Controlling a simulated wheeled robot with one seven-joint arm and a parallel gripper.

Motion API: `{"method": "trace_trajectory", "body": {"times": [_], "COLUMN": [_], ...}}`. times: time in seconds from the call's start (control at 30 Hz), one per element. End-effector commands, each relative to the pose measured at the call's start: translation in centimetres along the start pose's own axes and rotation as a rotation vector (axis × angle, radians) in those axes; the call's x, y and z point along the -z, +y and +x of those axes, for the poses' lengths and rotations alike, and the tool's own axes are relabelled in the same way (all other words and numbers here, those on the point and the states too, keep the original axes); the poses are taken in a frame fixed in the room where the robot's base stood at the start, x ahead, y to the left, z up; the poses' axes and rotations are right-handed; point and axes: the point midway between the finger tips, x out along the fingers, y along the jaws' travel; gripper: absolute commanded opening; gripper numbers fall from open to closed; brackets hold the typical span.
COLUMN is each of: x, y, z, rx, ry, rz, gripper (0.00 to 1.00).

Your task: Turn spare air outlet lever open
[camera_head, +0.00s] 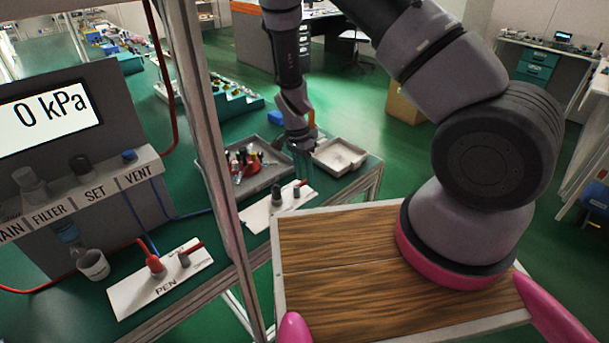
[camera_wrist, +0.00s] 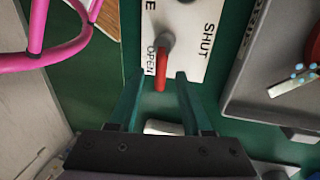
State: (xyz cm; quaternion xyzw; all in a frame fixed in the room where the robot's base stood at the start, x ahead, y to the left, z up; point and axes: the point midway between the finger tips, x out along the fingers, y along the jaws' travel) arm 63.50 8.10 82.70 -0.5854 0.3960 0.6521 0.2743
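A white outlet plate (camera_head: 262,216) lies on the green bench below my gripper. In the wrist view the plate (camera_wrist: 192,70) carries the words OPEN and SHUT and part of another word ending in E. Its red-handled lever (camera_wrist: 161,68) points toward the bottom of the picture, beside OPEN and away from SHUT. The red handle (camera_head: 300,184) is small in the head view. My gripper (camera_wrist: 160,76) is open, its two green fingers on either side of the handle in the picture. I cannot tell whether they touch it or are level with it.
A second plate marked PEN (camera_head: 160,285) has a red lever. A frame post (camera_head: 215,160) rises left of my arm. A gauge (camera_head: 48,122) reads 0 kPa.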

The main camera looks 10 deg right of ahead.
Motion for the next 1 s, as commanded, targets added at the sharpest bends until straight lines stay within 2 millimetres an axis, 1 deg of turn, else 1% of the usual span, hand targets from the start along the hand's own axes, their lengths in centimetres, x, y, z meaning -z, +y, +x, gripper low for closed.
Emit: {"method": "trace_trajectory", "body": {"times": [0.23,0.37,0.47,0.7,0.8,0.9,1.0], "x": [0.0,0.0,0.0,0.0,0.0,0.0,0.0], "y": [0.0,-0.1,-0.1,-0.1,-0.1,-0.1,0.0], "z": [0.0,-0.8,-2.3,-7.2,-8.8,-10.0,-10.6], "rx": [0.0,0.002,0.004,0.004,0.003,0.002,0.001], "ry": [0.001,0.001,0.002,0.001,0.001,0.001,0.001], "rz": [-0.001,-0.001,-0.003,-0.002,-0.002,-0.001,0.0], "gripper": [0.48,0.48,0.48,0.48,0.48,0.48,0.48]}}
